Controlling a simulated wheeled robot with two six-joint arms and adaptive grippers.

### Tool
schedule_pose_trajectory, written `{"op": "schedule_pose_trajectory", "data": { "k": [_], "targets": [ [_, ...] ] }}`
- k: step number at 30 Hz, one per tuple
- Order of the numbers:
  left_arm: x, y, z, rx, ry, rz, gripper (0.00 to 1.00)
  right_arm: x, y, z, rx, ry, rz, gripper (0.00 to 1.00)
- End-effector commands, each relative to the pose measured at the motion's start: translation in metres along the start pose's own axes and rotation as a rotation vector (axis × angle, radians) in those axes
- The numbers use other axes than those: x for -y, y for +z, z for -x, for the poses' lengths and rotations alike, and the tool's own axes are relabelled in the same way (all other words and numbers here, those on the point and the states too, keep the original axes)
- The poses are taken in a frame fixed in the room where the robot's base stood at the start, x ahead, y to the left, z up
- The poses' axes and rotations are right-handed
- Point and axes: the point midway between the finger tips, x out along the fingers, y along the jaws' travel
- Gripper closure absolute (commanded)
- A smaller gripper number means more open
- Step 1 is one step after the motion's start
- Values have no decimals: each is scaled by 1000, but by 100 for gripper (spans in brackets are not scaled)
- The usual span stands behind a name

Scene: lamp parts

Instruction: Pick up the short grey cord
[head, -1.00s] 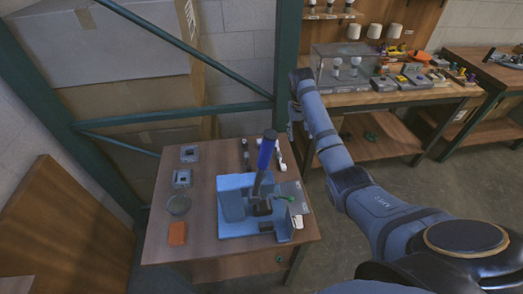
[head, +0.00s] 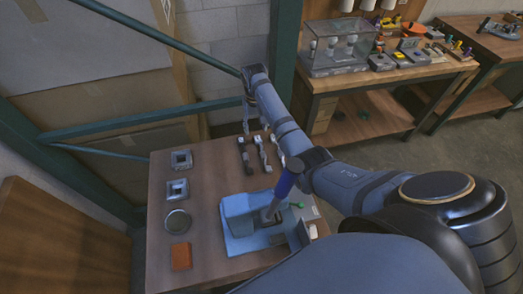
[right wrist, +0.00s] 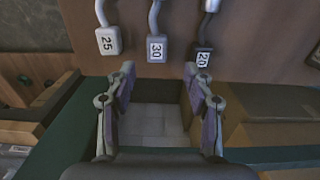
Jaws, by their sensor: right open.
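Three cords with number tags lie side by side near the table's back edge. In the right wrist view they are a pale cord tagged 25 (right wrist: 108,40), a grey cord tagged 30 (right wrist: 156,48) and a dark cord tagged 20 (right wrist: 203,55). In the head view the dark cord (head: 243,155) is leftmost, the grey one (head: 262,154) in the middle and the pale one (head: 278,150) at right. Their full lengths are hard to judge. My right gripper (right wrist: 159,72) is open and empty, just beyond the tagged ends; in the head view it (head: 246,130) is at the back edge. My left gripper is out of view.
A blue fixture (head: 238,244) with a lamp base and blue-handled post stands in front of the cords. Two grey square parts (head: 181,160), a round dish (head: 177,221) and an orange block (head: 181,257) are at left. Green frame posts rise behind the table.

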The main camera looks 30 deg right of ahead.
Motion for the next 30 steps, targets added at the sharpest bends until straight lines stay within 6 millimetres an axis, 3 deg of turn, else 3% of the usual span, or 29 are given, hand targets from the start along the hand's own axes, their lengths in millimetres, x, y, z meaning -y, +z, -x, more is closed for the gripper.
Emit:
{"op": "schedule_pose_trajectory", "data": {
  "k": [3,6,12,16,20,30],
  "targets": [
    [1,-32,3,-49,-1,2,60,-1,0,-3,1,0,0,47],
    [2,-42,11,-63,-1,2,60,-3,2,-18,5,1,0,47],
    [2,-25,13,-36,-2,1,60,-5,1,-48,1,1,1,47],
    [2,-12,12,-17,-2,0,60,-5,1,-52,-1,1,1,47],
    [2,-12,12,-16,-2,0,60,-4,1,-52,-1,0,1,47],
    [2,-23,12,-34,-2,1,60,-4,1,-52,-1,0,1,93]
  ]
}}
